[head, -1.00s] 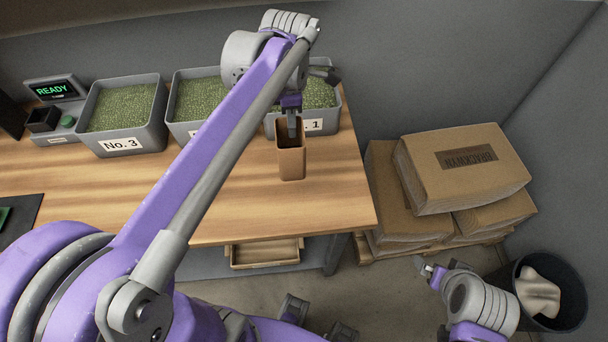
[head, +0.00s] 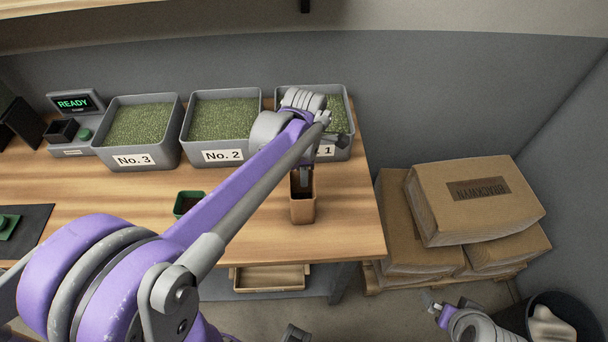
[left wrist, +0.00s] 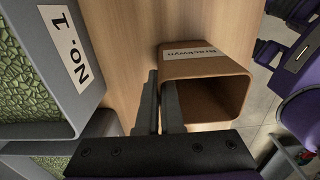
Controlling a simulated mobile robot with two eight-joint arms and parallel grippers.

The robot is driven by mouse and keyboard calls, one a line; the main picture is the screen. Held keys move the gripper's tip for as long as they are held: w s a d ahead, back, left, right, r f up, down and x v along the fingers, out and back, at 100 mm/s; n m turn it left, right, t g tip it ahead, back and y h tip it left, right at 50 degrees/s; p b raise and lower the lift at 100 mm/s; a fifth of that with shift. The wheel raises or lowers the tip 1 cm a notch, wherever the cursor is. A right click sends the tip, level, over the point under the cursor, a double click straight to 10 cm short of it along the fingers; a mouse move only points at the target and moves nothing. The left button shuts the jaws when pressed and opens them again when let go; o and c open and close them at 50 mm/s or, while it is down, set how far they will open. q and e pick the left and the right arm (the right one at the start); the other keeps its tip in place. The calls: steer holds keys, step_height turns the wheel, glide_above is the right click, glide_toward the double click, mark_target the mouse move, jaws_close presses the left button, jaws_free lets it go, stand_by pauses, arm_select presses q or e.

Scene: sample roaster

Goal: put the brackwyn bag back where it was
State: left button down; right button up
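The brackwyn bag (head: 303,211) is a small brown open-topped bag over the right part of the wooden table, in front of bin No. 1. In the left wrist view the bag (left wrist: 208,69) shows its "Brackwyn" label and open mouth. My left gripper (head: 305,178) points down at its far rim. In the left wrist view its two dark fingers (left wrist: 163,104) are close together with the bag's wall between them, so it is shut on the wall. I cannot tell whether the bag's base touches the table. My right gripper (head: 432,303) hangs low by the pallet; its opening is unclear.
Grey bins No. 3 (head: 136,160), No. 2 (head: 223,156) and No. 1 (head: 340,153) line the table's back. Large Brackwyn sacks (head: 478,217) lie on a pallet at right, near a dark waste bin (head: 571,311).

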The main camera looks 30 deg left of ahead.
arm_select(q)
steer(key=shift+f, duration=0.15)
steer(key=c, duration=1.1)
jaws_free()
steer(key=shift+r, duration=0.4)
step_height(320, 180, up, 12)
steer(key=shift+f+p, duration=0.2)
steer(key=shift+p, duration=0.3)
